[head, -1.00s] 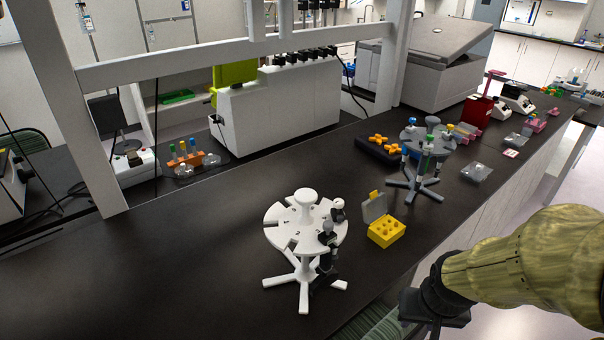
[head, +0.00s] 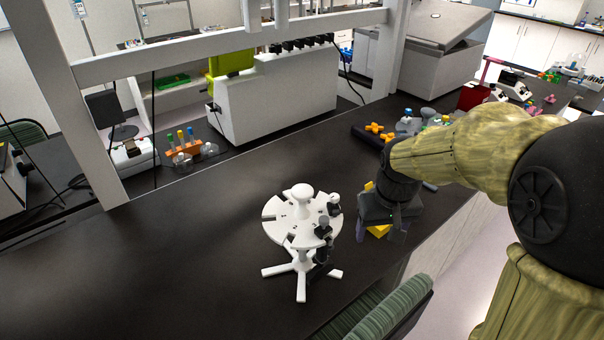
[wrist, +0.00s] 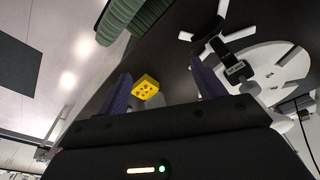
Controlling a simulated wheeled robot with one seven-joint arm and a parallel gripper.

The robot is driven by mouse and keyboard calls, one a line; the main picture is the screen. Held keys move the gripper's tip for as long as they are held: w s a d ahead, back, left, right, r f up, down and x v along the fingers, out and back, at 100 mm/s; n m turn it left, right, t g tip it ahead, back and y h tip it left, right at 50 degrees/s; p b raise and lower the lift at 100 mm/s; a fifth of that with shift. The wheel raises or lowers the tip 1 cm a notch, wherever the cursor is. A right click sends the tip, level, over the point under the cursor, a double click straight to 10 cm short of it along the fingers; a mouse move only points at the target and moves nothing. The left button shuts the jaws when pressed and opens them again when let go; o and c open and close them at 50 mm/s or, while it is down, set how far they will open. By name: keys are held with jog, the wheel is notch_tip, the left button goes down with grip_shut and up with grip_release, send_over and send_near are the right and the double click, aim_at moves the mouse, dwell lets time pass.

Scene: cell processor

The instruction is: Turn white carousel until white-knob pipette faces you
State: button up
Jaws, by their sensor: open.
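The white carousel (head: 300,216) stands upright on the dark bench, with a round slotted top, a central knob and a splayed foot. Two dark pipettes hang on its right side: one with a white knob (head: 335,198) at the right rim, and one with a greyish knob (head: 323,222) at the front right. My gripper (head: 381,232) is open and empty, to the right of the carousel and apart from it. In the wrist view its two purple fingers (wrist: 163,86) are spread, with the carousel (wrist: 285,68) and a dark pipette (wrist: 234,70) to their right.
A yellow box (wrist: 146,87) lies on the bench below my gripper, partly hidden in the head view. An orange tube rack (head: 183,152) stands at the back left. The bench left of the carousel is clear. A green striped chair (head: 385,312) stands at the front edge.

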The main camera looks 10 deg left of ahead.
jog(key=w+a+r+n+g+p, duration=0.1)
jog(key=w+a+r+n+p, duration=0.4)
jog(key=a+r, duration=0.6)
notch_tip(320, 180, up, 10)
jog(key=r+p, duration=0.1)
jog(key=p, duration=0.1)
send_over(302, 189)
jog(key=shift+w+f+g, duration=0.1)
jog(key=shift+f+g, duration=0.15)
jog(key=shift+g, duration=0.15)
jog(key=shift+f, duration=0.1)
notch_tip(302, 189, down, 17)
jog(key=p, duration=0.3)
jog(key=shift+f, duration=0.15)
jog(key=shift+c, duration=0.2)
jog(key=c, duration=1.3)
jog(key=shift+c, duration=0.2)
